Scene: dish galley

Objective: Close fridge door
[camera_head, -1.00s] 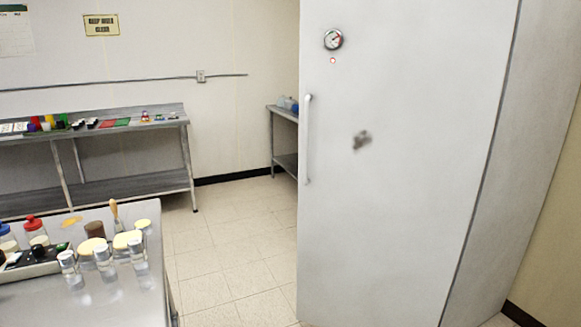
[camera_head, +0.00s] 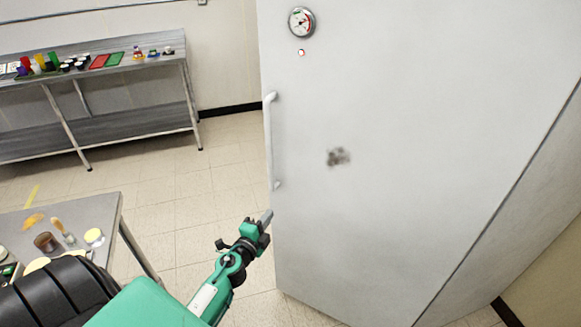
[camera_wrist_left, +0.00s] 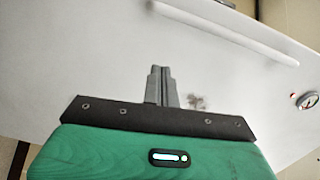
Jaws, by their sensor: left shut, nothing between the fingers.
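The fridge door (camera_head: 400,130) is a tall white panel filling the right of the head view. It has a vertical white handle (camera_head: 270,140) near its left edge, and a dark line runs down its right side. I cannot tell how far open it stands. My left gripper (camera_head: 267,217) is shut and empty, beside the door's left edge below the handle. In the left wrist view its closed fingers (camera_wrist_left: 160,72) point at the white door surface, with the handle (camera_wrist_left: 235,28) beyond. Whether they touch the door is unclear. My right gripper is out of view.
A dial gauge (camera_head: 301,22) sits high on the door and a grey smudge (camera_head: 338,157) lies mid-door. A steel table (camera_head: 95,212) with dishes stands at lower left. A metal bench (camera_head: 100,128) is against the back wall. Tiled floor between them is clear.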

